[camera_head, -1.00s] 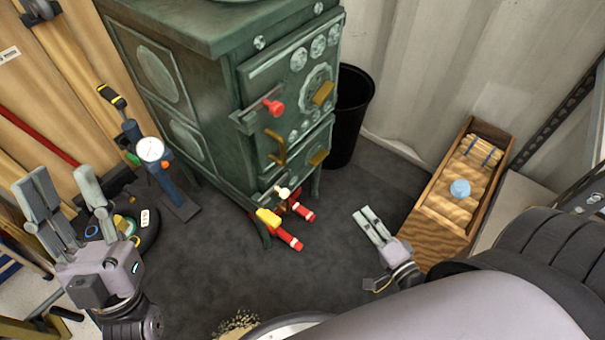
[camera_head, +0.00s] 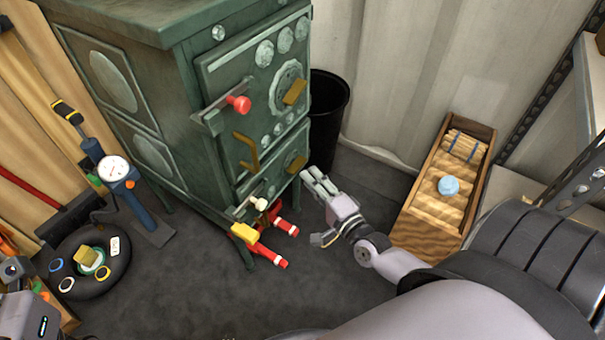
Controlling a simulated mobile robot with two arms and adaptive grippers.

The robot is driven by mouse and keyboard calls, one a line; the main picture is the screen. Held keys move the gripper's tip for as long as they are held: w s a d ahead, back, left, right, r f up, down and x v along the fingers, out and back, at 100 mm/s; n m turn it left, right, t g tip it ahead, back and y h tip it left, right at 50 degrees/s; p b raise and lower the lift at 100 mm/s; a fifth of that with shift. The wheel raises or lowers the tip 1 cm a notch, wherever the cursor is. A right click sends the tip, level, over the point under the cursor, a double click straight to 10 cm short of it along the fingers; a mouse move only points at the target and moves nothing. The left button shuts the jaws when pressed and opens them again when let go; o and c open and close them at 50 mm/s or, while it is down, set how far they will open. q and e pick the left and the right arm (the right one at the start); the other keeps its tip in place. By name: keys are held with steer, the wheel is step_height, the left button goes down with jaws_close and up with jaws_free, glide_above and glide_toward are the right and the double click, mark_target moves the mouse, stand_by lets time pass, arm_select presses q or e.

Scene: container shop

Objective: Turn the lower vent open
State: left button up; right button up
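A green cast-iron stove (camera_head: 185,110) stands at the centre left. The lower vent, with a brass tab (camera_head: 297,163), is on its lower front door. A matching brass tab (camera_head: 295,92) is on the upper vent. My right gripper (camera_head: 309,174) is just right of and slightly below the lower tab in the picture. Its fingers are close together and look shut and empty, pointing toward the stove. I cannot tell if they touch the tab. Only part of my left gripper's housing (camera_head: 30,315) shows at the bottom left corner; its fingers are out of frame.
A red-knobbed handle (camera_head: 238,103) and a brass hook handle (camera_head: 247,150) stick out of the front. Red-handled tools (camera_head: 268,255) lie beneath. A black bin (camera_head: 328,112) stands behind; a wooden crate (camera_head: 412,228) is right. Open dark floor lies in front.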

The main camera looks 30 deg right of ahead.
mark_target(300, 168)
steer(key=shift+w+b, duration=0.4)
steer(key=shift+w, duration=2)
jaws_close()
